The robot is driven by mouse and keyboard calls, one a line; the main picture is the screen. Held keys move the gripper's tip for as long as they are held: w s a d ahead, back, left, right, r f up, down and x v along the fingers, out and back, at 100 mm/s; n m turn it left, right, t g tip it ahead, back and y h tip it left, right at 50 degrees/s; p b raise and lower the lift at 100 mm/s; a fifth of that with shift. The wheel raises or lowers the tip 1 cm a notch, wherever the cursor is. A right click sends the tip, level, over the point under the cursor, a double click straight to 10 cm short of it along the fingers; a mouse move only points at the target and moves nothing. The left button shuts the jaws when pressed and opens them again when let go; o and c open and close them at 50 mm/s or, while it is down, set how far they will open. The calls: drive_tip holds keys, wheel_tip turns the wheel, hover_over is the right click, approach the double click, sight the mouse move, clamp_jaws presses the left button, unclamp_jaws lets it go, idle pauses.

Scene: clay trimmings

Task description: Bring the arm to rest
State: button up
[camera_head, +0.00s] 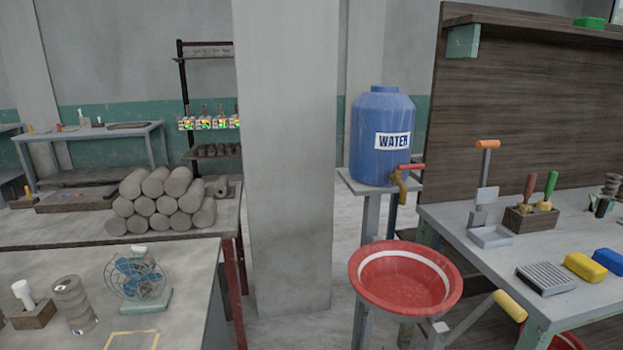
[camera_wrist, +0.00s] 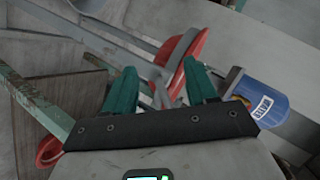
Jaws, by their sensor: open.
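My gripper (camera_wrist: 162,90) shows in the wrist view, with its two green fingers spread apart and nothing between them. Beyond the fingers are the red basin (camera_wrist: 196,58) and the blue water barrel (camera_wrist: 262,98), seen tilted. I cannot tell the exact distance from the fingers to them. In the head view neither my arm nor my gripper shows.
In the head view a red basin (camera_head: 375,285) stands below the blue water barrel (camera_head: 372,150) with its tap. A workbench (camera_head: 450,222) with tools is at right. Tables with clay rolls (camera_head: 160,205) and a small fan (camera_head: 137,277) are at left. A grey pillar (camera_head: 288,150) stands between.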

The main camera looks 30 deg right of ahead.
drive_tip(key=s+a+f+n+g+y, duration=0.1)
drive_tip(key=s+a+f+n+g, duration=0.15)
drive_tip(key=a, duration=0.35)
drive_tip(key=s+a+f+n+g+y, duration=0.1)
drive_tip(key=a+f+n+g, duration=0.2)
drive_tip(key=a, duration=0.2)
drive_tip(key=s+a+f+n+g+h+p, duration=0.1)
drive_tip(key=s+a+n+g+h, duration=0.1)
drive_tip(key=s+a+n+g, duration=0.4)
drive_tip(key=s+a, duration=0.2)
drive_tip(key=s, duration=0.3)
drive_tip(key=shift+s+a+h+p, duration=0.25)
drive_tip(key=shift+s+h+p, duration=0.05)
drive_tip(key=shift+h+p, duration=0.1)
